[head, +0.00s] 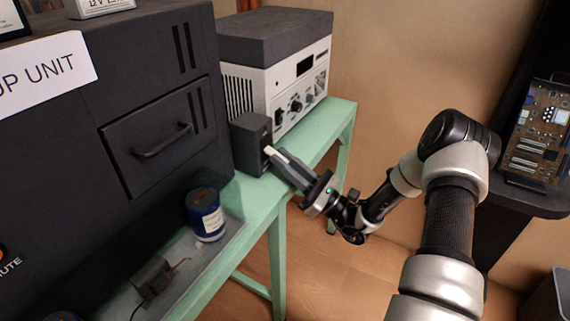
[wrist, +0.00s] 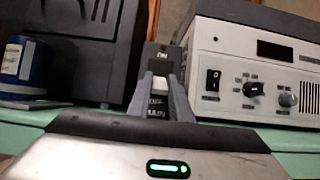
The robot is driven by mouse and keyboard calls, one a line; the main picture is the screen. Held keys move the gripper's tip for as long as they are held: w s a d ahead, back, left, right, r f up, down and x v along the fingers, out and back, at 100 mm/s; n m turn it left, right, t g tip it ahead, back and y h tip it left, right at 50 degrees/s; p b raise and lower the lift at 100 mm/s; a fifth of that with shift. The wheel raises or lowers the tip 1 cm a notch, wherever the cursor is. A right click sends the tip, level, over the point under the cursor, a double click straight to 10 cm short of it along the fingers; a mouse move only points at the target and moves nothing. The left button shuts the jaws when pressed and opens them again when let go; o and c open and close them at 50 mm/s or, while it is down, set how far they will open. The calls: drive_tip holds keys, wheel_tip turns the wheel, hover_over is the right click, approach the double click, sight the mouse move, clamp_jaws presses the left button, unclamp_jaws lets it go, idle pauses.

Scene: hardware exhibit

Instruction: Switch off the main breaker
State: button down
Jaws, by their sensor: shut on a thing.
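The main breaker is a small dark grey box (head: 250,142) on the green bench, in front of the pale instrument and beside the large dark cabinet. In the wrist view my two grey fingers (wrist: 160,88) are shut on the breaker's switch lever (wrist: 159,83), which has a pale end. A black part with white lettering shows below it between the fingers. The fingers hide the lever's sides, and its exact position is hard to tell.
The large dark cabinet (head: 110,95) stands left of the breaker. The pale instrument with knobs (head: 295,85) is just behind it. The green bench's (head: 318,125) front right is clear. A circuit board (head: 538,130) is far right.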

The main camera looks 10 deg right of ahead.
drive_tip(key=shift+w+a+f+t+y, duration=0.1)
drive_tip(key=shift+f+t+y, duration=0.25)
drive_tip(key=shift+t+y, duration=0.2)
drive_tip(key=c, duration=1.6)
unclamp_jaws()
drive_tip(key=p+v, duration=0.1)
drive_tip(key=v, duration=1.6)
drive_tip(key=shift+f, duration=0.2)
